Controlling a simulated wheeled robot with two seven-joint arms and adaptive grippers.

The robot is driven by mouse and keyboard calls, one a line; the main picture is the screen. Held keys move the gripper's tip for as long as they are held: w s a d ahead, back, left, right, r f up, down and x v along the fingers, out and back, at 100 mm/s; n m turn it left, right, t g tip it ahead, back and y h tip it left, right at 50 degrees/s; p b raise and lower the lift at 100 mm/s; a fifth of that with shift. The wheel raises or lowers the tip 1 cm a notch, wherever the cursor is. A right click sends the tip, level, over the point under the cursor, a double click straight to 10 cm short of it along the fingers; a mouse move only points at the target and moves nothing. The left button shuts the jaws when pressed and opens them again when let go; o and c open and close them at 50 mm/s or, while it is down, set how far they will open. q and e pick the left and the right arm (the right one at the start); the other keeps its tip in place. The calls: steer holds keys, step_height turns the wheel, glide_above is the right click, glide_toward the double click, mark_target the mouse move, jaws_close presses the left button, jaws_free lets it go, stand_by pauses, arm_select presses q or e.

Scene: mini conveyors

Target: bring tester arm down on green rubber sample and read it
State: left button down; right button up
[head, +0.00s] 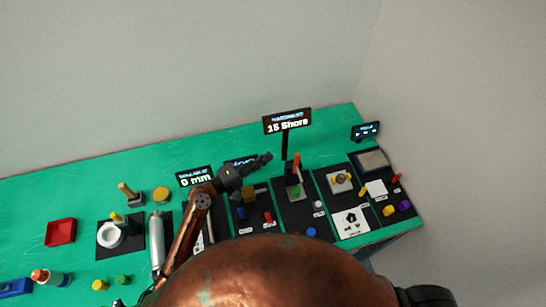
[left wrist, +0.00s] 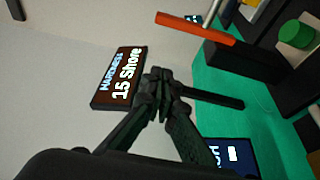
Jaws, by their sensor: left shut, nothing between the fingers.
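The hardness tester's orange arm (head: 296,161) points up beside a dark post in the head view. It shows as an orange bar (left wrist: 196,27) in the left wrist view. The green rubber sample (head: 295,192) sits on the tester's base below the arm; it is a green cylinder (left wrist: 296,35) in the wrist view, apart from the bar. The hardness display (head: 287,122), also in the wrist view (left wrist: 120,76), reads "15 Shore". My left gripper (head: 264,159) is shut and empty, left of the tester arm; its closed fingertips show in the wrist view (left wrist: 158,85). My right gripper is not in view.
Another display (head: 195,176) reads "0 mm", left of my left gripper. A small display (head: 365,131) stands at the back right. A red tray (head: 61,232) lies far left. Dark mats with small coloured parts crowd the right; the green table (head: 90,185) is barer at the back left.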

mark_target(299, 172)
arm_select(q)
steer(key=p+x, duration=0.2)
steer(key=x, duration=0.7)
steer(key=s+p, duration=0.1)
steer(key=s, duration=0.3)
steer(key=shift+s+d+r, duration=0.1)
steer(key=shift+s+r, duration=0.05)
